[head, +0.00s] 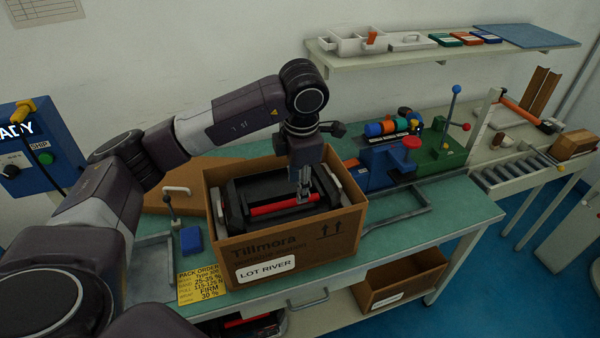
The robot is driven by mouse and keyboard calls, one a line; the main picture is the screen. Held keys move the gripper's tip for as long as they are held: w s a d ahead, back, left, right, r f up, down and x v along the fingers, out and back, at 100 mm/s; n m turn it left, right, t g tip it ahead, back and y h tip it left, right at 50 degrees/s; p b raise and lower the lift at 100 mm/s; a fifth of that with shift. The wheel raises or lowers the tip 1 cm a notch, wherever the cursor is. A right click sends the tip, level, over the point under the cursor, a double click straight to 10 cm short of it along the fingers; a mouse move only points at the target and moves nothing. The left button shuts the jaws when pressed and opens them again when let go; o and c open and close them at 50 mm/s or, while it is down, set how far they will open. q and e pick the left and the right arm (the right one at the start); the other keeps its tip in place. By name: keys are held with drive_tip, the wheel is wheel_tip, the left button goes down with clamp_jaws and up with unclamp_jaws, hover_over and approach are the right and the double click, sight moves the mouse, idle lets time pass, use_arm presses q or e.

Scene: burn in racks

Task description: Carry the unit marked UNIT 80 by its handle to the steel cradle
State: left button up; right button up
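A black unit (240,197) with a red handle (272,207) sits inside an open cardboard box (317,243) labelled LOT RIVER. No UNIT 80 marking is readable on it. My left gripper (304,196) points down into the box, its fingers at the right part of the red handle. Whether they are closed around the handle is too small to tell. A flat grey metal frame (411,213) lies on the bench right of the box; I cannot tell if it is the steel cradle. My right gripper is not in view.
A blue device (387,167) and a green fixture with a lever (441,150) stand behind right. A roller track (517,172) is farther right. A yellow pack order card (201,284) and blue block (191,240) are left of the box. Another cardboard box (400,279) sits below.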

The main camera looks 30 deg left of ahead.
sight(293, 200)
use_arm(q)
drive_tip(key=f, duration=0.2)
drive_tip(key=a+f+p, duration=0.1)
drive_tip(key=f, duration=0.1)
drive_tip(key=w+a+f+p, duration=0.1)
drive_tip(key=f, duration=0.1)
drive_tip(key=shift+w+f+p, duration=0.1)
drive_tip(key=shift+f+p, duration=0.25)
drive_tip(key=shift+f, duration=0.25)
